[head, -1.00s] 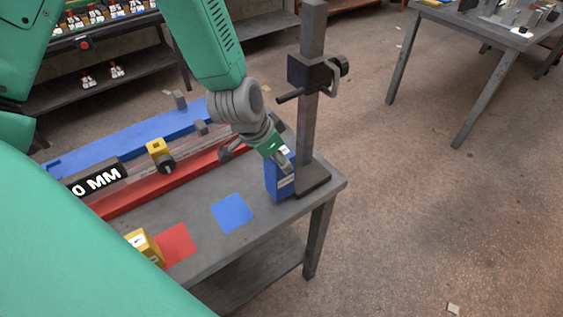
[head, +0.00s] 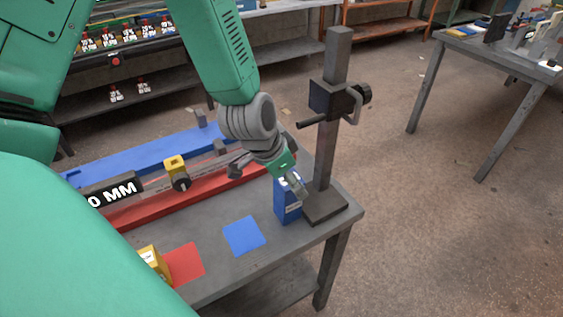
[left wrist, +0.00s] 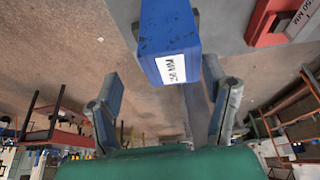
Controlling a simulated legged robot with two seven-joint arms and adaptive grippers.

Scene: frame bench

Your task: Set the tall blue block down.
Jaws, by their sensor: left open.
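The tall blue block (head: 287,206) stands upright on the grey bench, close beside the base of the dark post, and has a white label near its top. The left wrist view shows the block (left wrist: 168,35) at the top, its label facing the camera. My left gripper (head: 296,186) is at the block's upper part in the head view and hides some of it. In the left wrist view my left gripper (left wrist: 165,92) is open, with its fingers spread apart and the block's labelled end lying between their lines. I cannot tell whether a finger touches it. My right gripper is not in view.
The post (head: 329,130) with its clamp rises right of the block. A blue square (head: 244,236) and a red square (head: 184,264) lie flat on the bench, with a yellow block (head: 153,262) beside the red one. Red and blue rails (head: 140,155) run behind.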

